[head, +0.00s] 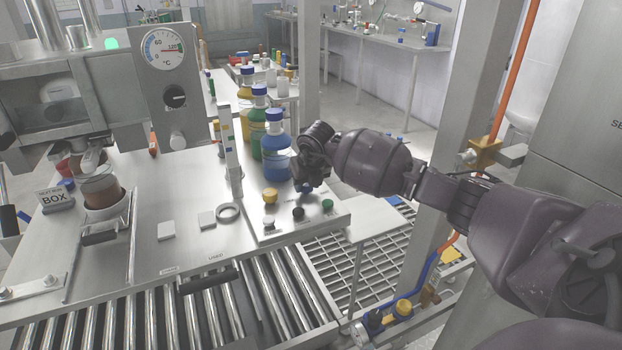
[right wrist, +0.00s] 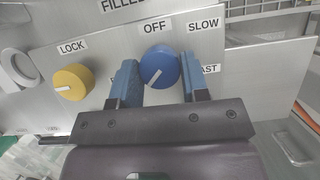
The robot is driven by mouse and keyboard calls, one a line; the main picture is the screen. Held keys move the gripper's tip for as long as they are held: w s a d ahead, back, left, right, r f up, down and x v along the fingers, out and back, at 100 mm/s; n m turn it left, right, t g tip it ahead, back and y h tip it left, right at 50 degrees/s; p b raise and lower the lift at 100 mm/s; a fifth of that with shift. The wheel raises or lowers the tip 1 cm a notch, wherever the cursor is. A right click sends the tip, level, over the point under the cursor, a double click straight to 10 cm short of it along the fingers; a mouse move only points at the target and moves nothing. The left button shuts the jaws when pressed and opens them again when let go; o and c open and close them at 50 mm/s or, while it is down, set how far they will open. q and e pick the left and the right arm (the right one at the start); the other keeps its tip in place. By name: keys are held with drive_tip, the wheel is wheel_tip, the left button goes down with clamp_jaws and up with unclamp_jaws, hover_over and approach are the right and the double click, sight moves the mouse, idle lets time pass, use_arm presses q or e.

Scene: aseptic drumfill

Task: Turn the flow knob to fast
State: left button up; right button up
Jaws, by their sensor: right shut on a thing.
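The blue flow knob (right wrist: 159,66) sits on the metal control panel, between the two blue fingers of my right gripper (right wrist: 160,72). The gripper is shut on it. The knob's white pointer line is tilted, its lower end to the left. Labels OFF (right wrist: 155,27) and SLOW (right wrist: 203,25) show above it; a label reading "AST" (right wrist: 210,69) is partly hidden by the right finger. In the head view my right gripper (head: 309,178) reaches down over the blue knob (head: 305,187), largely covering it. My left gripper is not in view.
A yellow knob (right wrist: 73,82) labelled LOCK is left of the blue one. Blue-capped bottles (head: 276,150) stand just behind. A roller conveyor (head: 220,312) runs along the front.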

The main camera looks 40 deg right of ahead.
drive_tip(key=shift+r+m, duration=0.3)
drive_tip(key=shift+m, duration=0.2)
drive_tip(key=shift+m+h+p, duration=0.5)
drive_tip(key=shift+m+p, duration=0.15)
drive_tip(key=shift+m, duration=0.35)
drive_tip(key=m+g+h+p, duration=0.1)
drive_tip(key=m, duration=0.2)
drive_tip(key=shift+w+a+f, duration=0.1)
drive_tip(key=shift+f, duration=0.05)
drive_tip(key=shift+m+g, duration=0.3)
drive_tip(key=shift+m, duration=0.4)
drive_tip(key=shift+f+m+h+p, duration=0.15)
drive_tip(key=shift+m+h+p, duration=0.3)
drive_tip(key=shift+m, duration=0.25)
drive_tip(key=o, duration=0.9)
drive_tip(key=shift+g, duration=0.3)
